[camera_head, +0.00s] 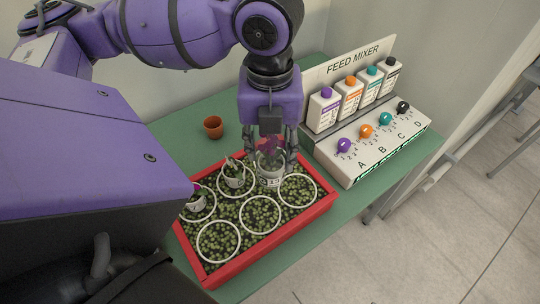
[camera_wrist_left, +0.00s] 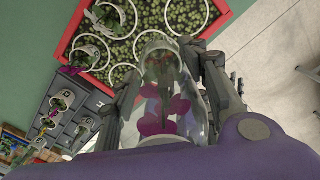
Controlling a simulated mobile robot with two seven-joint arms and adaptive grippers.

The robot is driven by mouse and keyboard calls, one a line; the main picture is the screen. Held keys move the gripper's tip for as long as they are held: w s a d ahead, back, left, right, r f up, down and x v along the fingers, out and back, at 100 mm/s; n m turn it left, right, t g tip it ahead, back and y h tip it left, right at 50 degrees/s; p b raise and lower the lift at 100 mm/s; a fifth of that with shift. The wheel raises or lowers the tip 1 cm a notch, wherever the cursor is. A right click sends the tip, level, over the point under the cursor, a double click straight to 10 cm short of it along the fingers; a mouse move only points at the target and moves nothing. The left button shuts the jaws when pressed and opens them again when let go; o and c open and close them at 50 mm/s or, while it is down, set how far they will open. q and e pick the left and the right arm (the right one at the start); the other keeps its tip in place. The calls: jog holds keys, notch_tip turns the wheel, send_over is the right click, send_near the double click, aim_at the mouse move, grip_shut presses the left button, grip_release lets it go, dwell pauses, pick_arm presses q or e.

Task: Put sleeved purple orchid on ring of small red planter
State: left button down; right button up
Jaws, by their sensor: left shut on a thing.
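The small red planter (camera_head: 262,237) stands on the green table, filled with green-speckled medium and set with white rings. My left gripper (camera_head: 271,166) points down, shut on the sleeved purple orchid (camera_head: 271,181), an upright clear pot with a white label and purple flowers. It is over the planter's back right corner; I cannot tell whether it touches the ring there. In the left wrist view the orchid's clear sleeve (camera_wrist_left: 163,88) lies between the fingers, purple petals toward the camera. Other potted plants stand on the back middle ring (camera_head: 235,181) and back left ring (camera_head: 197,204). My right gripper is not in view.
The front rings (camera_head: 219,241) are empty. A terracotta pot (camera_head: 213,127) stands behind the planter on the green table (camera_head: 180,133). The feed mixer (camera_head: 366,140), with bottles and knobs, stands close to the right. A dark tray (camera_wrist_left: 75,118) with plants shows in the left wrist view.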

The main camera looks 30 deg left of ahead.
pick_arm(q)
jog(key=w+a+f, duration=0.7)
jog(key=w+f, duration=0.5)
jog(key=f, duration=0.1)
jog(key=shift+a+b, duration=0.15)
jog(key=shift+b, duration=0.25)
jog(key=shift+s, duration=0.1)
jog(key=shift+f, duration=0.2)
jog(key=c, duration=1)
grip_release()
notch_tip(320, 180, up, 12)
jog(key=shift+r, duration=0.25)
